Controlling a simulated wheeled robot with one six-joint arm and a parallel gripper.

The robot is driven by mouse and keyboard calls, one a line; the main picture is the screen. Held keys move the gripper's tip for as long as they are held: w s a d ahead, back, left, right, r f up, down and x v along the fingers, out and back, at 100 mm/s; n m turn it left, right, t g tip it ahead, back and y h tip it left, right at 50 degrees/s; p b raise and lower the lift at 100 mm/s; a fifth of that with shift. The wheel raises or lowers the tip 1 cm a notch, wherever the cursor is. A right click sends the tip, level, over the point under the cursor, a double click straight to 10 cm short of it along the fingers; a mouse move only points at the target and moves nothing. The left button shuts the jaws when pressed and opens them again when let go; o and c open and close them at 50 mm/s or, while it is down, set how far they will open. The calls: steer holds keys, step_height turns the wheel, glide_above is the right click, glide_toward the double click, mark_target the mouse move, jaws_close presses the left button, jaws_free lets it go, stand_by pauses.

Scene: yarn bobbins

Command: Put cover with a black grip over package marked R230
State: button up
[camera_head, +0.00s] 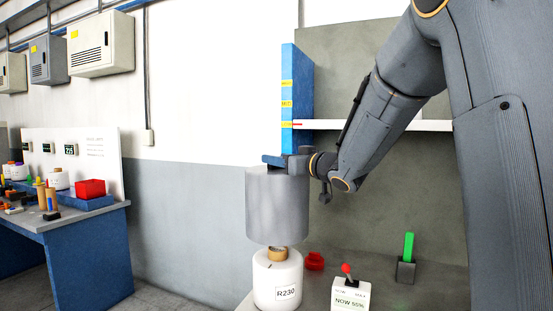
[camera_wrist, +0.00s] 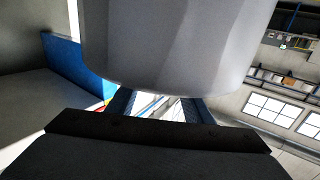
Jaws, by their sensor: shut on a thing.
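A grey cylindrical cover (camera_head: 277,207) hangs upright above the white package marked R230 (camera_head: 272,282). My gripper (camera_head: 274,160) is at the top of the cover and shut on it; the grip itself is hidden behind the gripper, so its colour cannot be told. The cover's lower edge is close to the tan core (camera_head: 277,254) on top of the package; whether it overlaps the core is hard to tell. In the wrist view the cover (camera_wrist: 180,45) fills the upper middle, with the gripper fingers (camera_wrist: 155,106) below it.
A red object (camera_head: 314,261), a white box with a red-knobbed lever (camera_head: 350,295) and a green lever (camera_head: 408,247) stand right of the package. A blue upright panel (camera_head: 297,95) and white shelf (camera_head: 375,126) are behind. A blue workbench (camera_head: 75,250) stands far left.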

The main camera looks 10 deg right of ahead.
mark_target(280, 169)
steer(key=shift+s+r, duration=0.1)
steer(key=shift+s, duration=0.05)
steer(key=shift+s+d+p, duration=0.1)
steer(key=shift+p, duration=0.2)
steer(key=shift+f+b, duration=0.85)
steer(key=shift+f, duration=0.85)
steer(key=shift+r+p, duration=0.15)
steer(key=shift+p, duration=1.1)
steer(key=p, duration=0.2)
steer(key=shift+p, duration=0.4)
steer(key=p, duration=0.3)
steer(key=shift+f, duration=0.35)
steer(key=shift+f, duration=0.1)
